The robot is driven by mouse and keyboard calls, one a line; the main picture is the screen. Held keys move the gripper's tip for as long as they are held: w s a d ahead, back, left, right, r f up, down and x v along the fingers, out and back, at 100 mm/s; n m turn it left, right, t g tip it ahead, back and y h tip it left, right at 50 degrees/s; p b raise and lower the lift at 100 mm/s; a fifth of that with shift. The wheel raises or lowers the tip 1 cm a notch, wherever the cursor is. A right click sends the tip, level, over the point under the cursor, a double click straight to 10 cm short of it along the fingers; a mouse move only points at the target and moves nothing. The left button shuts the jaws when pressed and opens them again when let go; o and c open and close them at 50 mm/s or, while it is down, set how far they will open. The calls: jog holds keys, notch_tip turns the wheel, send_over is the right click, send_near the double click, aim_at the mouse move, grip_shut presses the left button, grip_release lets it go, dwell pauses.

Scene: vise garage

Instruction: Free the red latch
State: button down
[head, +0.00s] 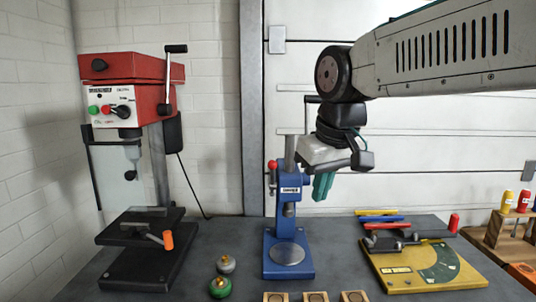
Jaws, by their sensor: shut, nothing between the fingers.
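No part is plainly marked as the red latch. An upright red handle (454,222) stands at the back right corner of the yellow-based fixture (430,282). A red ball knob (272,164) sits on a lever at the left side of the blue bench press (289,225). Which of them is the latch I cannot tell. My gripper (322,188), with teal fingers, is shut and empty. It points down in the air just right of the blue press's upper part, left of the yellow fixture and well above the table.
A red drill press (125,85) stands at the left, with an orange-handled vise (150,232) at its base. Coloured bars (378,213) lie behind the yellow fixture. A wooden rack (510,238) is far right.

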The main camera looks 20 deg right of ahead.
aim_at(269, 162)
jog(key=w+a+r+n+t, duration=0.1)
jog(key=w+r, duration=0.4)
jog(key=w, duration=0.5)
jog(key=w+a+r+t, duration=0.1)
jog(key=w+a+r, duration=0.2)
jog(key=w, duration=0.7)
notch_tip(269, 162, up, 3)
jog(key=shift+f+n+t, duration=0.2)
jog(key=shift+n+t, duration=0.1)
jog(key=shift+n, duration=0.1)
jog(key=shift+a, duration=0.1)
notch_tip(269, 162, down, 9)
jog(key=w, duration=0.1)
jog(key=shift+w+d+f, duration=0.15)
jog(key=shift+d+f, duration=0.05)
jog(key=shift+d, duration=0.25)
jog(key=shift+d, duration=0.1)
